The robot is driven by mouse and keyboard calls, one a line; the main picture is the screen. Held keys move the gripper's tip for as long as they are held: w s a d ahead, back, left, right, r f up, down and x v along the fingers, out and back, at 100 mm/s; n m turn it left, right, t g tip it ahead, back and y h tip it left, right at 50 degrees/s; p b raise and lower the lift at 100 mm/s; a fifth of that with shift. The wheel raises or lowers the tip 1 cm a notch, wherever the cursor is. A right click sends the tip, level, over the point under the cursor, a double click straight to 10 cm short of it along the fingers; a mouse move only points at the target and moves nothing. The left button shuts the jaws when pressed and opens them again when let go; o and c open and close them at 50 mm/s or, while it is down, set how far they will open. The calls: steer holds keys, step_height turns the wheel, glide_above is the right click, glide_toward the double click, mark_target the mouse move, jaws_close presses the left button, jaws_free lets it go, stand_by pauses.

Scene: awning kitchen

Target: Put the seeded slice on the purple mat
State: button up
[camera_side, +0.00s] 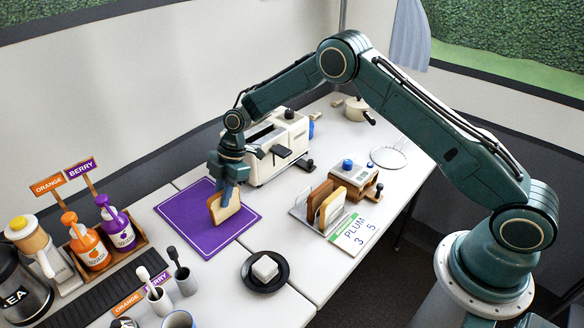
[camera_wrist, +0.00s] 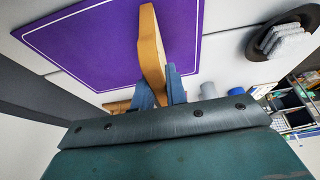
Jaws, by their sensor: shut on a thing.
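The purple mat (camera_side: 182,222) lies flat on the white counter, with a thin pale border line. My gripper (camera_side: 229,188) is over the right part of the mat, pointing down. It is shut on a bread slice (camera_side: 226,210), which stands upright on edge at the mat, inside its border. I cannot tell whether its lower edge touches the mat, and seeds on it are too small to make out. In the wrist view, the slice (camera_wrist: 151,50) is edge-on between the two blue fingers (camera_wrist: 158,85), with the mat (camera_wrist: 95,45) behind it.
A cream toaster (camera_side: 272,150) stands behind the mat. A rack with other slices (camera_side: 327,205) and a PLUM card (camera_side: 352,234) are to the right. A black plate with a white block (camera_side: 265,271) sits in front. Squeeze bottles (camera_side: 90,246) stand at the left.

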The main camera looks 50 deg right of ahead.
steer(key=shift+f, duration=0.1)
steer(key=o, duration=0.8)
steer(key=v, duration=1.1)
steer(key=shift+d+r, duration=0.25)
steer(key=shift+r, duration=0.35)
